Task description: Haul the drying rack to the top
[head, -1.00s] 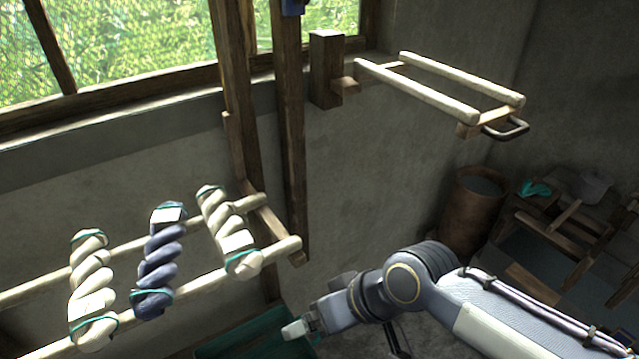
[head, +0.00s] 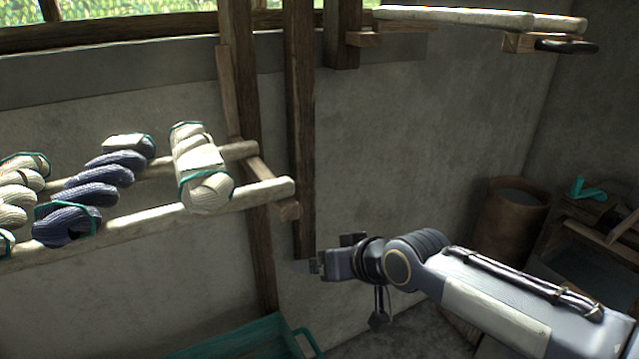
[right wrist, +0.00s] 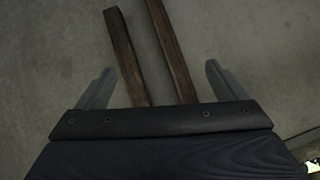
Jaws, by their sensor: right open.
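The drying rack is two pale round rails (head: 150,222) joined by a wooden end piece, at the left of the head view. It hangs beside two dark upright posts (head: 300,130). A white skein (head: 200,165), a dark blue skein (head: 95,195) and another white skein (head: 15,195), cut off by the picture edge, lie across its rails. My right gripper (head: 316,266) is near the lower end of the right post, below the rack's right end. In the right wrist view its fingers (right wrist: 160,88) are spread and empty, with two wooden bars beyond them. My left gripper is out of view.
An upper pale frame (head: 480,18) with a dark handle (head: 567,46) juts from the wall at top right. A teal crate (head: 240,340) is on the floor below. A brown barrel (head: 510,225) and a wooden bench (head: 590,225) stand at right.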

